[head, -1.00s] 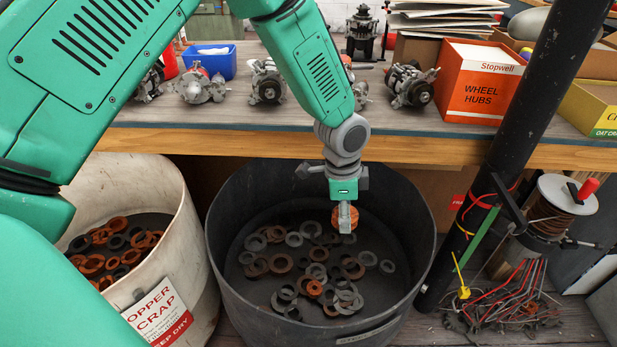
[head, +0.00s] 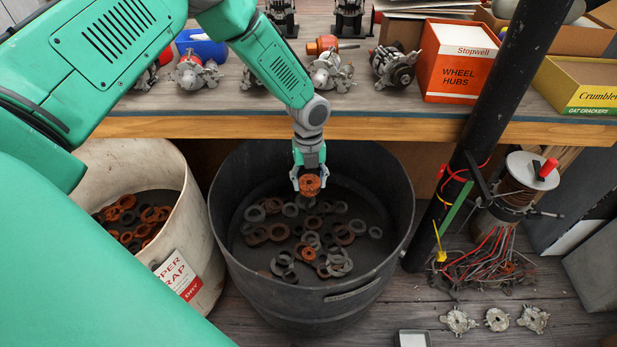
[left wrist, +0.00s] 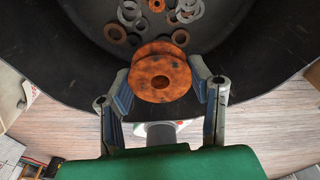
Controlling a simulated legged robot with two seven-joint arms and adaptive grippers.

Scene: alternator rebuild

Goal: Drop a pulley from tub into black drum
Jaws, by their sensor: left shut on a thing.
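My left gripper (head: 310,178) is over the black drum (head: 228,279), shut on a rusty orange-brown pulley (head: 310,187). In the left wrist view the pulley (left wrist: 158,72) sits between the two fingers, its round face and centre hole showing. The drum's wall (left wrist: 70,85) curves around behind it. Several grey and rusty rings lie on the drum's floor below. A pale tub (head: 205,226) with a red-and-white scrap label stands to the left and holds rusty and dark rings; my arm hides part of it. My right gripper is not in view.
A wooden bench (head: 350,133) runs behind the drum with several alternators and an orange wheel hubs box (head: 458,62). A black post (head: 478,130) stands right of the drum. Wires (head: 485,262) and metal castings (head: 497,319) lie on the floor at right.

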